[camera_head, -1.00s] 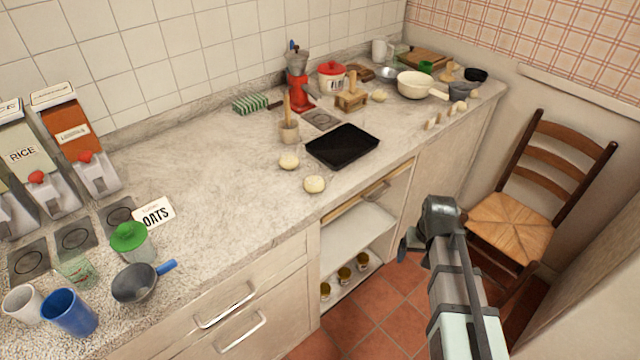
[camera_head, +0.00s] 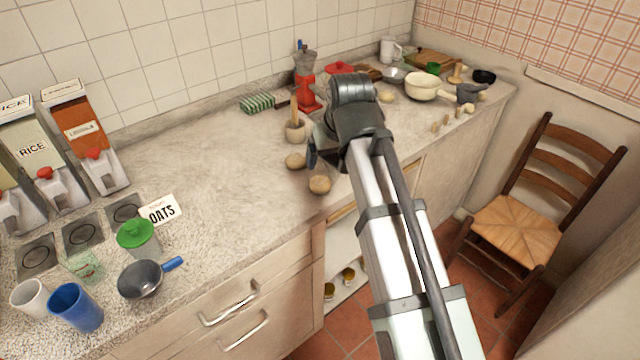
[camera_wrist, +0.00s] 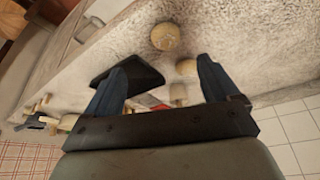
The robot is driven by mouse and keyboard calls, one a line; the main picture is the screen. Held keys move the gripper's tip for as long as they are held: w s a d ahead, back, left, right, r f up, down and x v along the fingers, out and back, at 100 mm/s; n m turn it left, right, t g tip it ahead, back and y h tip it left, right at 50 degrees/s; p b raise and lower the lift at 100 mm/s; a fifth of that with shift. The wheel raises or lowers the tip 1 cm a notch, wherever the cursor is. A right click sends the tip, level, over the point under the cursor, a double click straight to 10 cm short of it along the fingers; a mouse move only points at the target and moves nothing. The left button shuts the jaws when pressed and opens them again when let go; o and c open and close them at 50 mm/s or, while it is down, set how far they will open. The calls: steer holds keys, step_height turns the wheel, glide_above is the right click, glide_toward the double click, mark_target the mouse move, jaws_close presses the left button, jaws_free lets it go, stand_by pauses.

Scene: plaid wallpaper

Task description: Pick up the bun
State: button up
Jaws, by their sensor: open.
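Two round tan buns lie on the counter. The front bun (camera_head: 319,184) is nearer the counter's front edge, and it also shows in the wrist view (camera_wrist: 166,37). The back bun (camera_head: 295,161) lies a little behind and left, and it shows in the wrist view (camera_wrist: 186,67) near one finger. My gripper (camera_wrist: 161,66) is open, with a blue finger on each side and nothing between them in its grasp. In the head view my gripper (camera_head: 314,150) is over the counter, just right of and above the buns. My arm hides part of the area beside them.
A black tray (camera_wrist: 146,76) lies by the buns, hidden by my arm in the head view. A mortar with pestle (camera_head: 296,130) and red grinder (camera_head: 306,92) stand behind. The counter (camera_head: 220,170) left of the buns is clear.

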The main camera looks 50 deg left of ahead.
mark_target(321, 180)
steer(key=shift+s+a+x, duration=0.15)
steer(key=shift+x, duration=2.05)
steer(key=shift+s+a+x, duration=0.1)
steer(key=shift+a+x, duration=0.05)
steer(key=shift+x, duration=2)
steer(key=shift+s+a+x, duration=0.1)
steer(key=shift+s+x, duration=0.05)
steer(key=shift+x, duration=2.05)
steer(key=shift+r, duration=0.1)
steer(key=c, duration=1.1)
steer(key=shift+r, duration=0.1)
steer(key=shift+c, duration=0.2)
